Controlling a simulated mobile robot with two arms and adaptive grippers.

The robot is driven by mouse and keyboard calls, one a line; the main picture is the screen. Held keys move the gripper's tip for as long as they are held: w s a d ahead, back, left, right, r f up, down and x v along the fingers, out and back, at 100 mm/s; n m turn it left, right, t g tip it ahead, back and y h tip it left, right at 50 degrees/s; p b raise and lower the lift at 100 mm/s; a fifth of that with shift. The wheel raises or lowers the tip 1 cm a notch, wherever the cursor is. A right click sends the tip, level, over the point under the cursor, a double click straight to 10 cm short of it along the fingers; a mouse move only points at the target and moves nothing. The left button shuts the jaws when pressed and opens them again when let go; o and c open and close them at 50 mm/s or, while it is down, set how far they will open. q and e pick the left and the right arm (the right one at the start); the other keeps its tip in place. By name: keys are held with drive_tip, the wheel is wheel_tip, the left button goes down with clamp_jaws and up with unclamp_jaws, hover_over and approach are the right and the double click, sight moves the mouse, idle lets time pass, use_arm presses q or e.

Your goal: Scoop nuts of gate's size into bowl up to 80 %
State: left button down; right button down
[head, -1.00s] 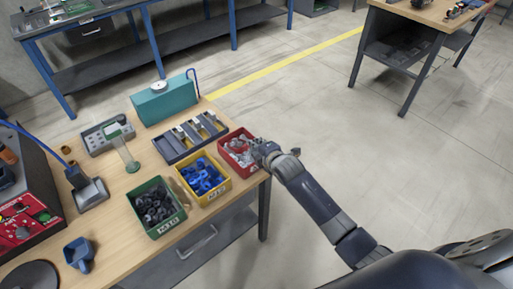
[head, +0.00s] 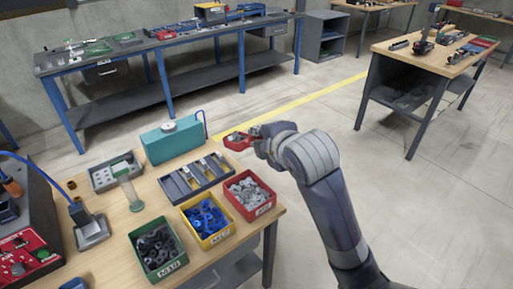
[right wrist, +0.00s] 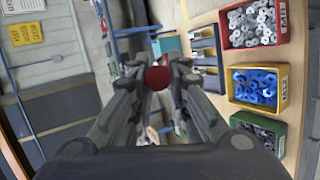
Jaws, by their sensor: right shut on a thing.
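My right gripper (head: 262,142) is shut on a red scoop (head: 238,141), held in the air above and beyond the red bin; the scoop also shows as a dark red round end between the fingers in the right wrist view (right wrist: 158,78). I cannot tell what is in the scoop. The red bin (head: 265,209) holds grey nuts, the yellow bin (head: 211,240) blue nuts and the green bin (head: 168,270) dark nuts. They stand along the table's front edge. No bowl is clearly visible. My left gripper is not in view.
A grey slotted tray (head: 181,194) lies behind the bins. A teal box (head: 172,145) with a round top piece stands at the back, with a blue hook beside it. A clear tube on a green base (head: 136,206) and a red control box (head: 32,240) stand left. Floor to the right is clear.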

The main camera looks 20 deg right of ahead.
drive_tip(key=w+d+f+p, duration=0.1)
drive_tip(key=w+f, duration=0.3)
drive_tip(key=f, duration=0.3)
drive_tip(key=w+f+p, duration=0.2)
drive_tip(key=w+f, duration=0.2)
drive_tip(key=f, duration=0.2)
wheel_tip(320, 180, down, 18)
drive_tip(key=d+b, duration=0.3)
drive_tip(key=b, duration=0.1)
wheel_tip(320, 180, up, 12)
drive_tip(key=y+p, duration=0.1)
drive_tip(key=p, duration=0.7)
drive_tip(key=shift+w+f+n+t, duration=0.15)
drive_tip(key=shift+f+n+t, duration=0.1)
drive_tip(key=shift+n+t, duration=0.05)
drive_tip(key=shift+a, duration=0.1)
